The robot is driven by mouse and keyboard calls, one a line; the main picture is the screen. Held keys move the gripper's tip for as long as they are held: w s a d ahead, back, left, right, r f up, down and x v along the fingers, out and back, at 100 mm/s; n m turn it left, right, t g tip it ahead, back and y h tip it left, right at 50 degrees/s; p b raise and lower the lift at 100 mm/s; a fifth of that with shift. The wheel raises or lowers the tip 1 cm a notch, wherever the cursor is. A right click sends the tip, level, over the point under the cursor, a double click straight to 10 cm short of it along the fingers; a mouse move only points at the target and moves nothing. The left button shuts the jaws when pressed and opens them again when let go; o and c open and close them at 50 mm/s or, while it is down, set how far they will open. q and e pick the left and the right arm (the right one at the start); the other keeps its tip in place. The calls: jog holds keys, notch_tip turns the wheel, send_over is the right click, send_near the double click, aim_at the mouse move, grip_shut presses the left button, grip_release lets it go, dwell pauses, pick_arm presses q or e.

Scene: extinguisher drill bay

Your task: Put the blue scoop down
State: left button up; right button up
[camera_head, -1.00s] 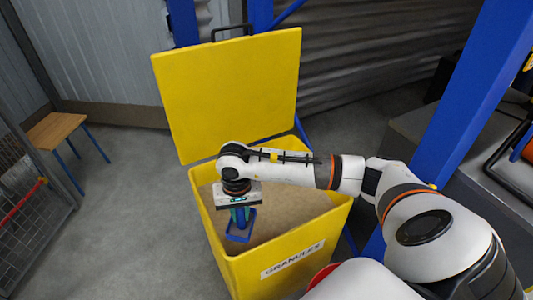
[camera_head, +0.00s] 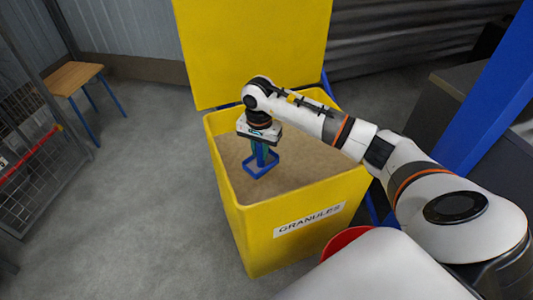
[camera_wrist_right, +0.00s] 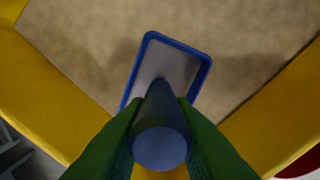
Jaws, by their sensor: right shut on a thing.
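The blue scoop (camera_head: 261,165) is inside the open yellow granules bin (camera_head: 245,222), over the tan granules (camera_head: 300,165). My right gripper (camera_head: 262,150) points down into the bin and is shut on the scoop's handle. In the right wrist view the green fingers (camera_wrist_right: 160,140) close on both sides of the round blue handle, and the scoop's blue-rimmed pan (camera_wrist_right: 172,62) lies beyond them. I cannot tell whether the pan touches the granules. My left gripper is not in view.
The bin's yellow lid (camera_head: 255,50) stands open at the back. A red round object (camera_head: 346,241) is beside the bin's front right. A small wooden stool (camera_head: 76,78) and a wire mesh cage (camera_head: 25,150) stand to the left. Grey floor between is clear.

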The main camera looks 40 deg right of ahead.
aim_at(260, 161)
jog(key=shift+f, duration=0.85)
pick_arm(q)
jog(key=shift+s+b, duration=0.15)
jog(key=shift+b, duration=0.25)
pick_arm(e)
jog(key=shift+f, duration=1.75)
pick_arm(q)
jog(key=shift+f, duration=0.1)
pick_arm(e)
jog(key=shift+f, duration=0.1)
jog(key=o, duration=0.4)
jog(key=shift+f, duration=0.1)
jog(key=o, duration=0.5)
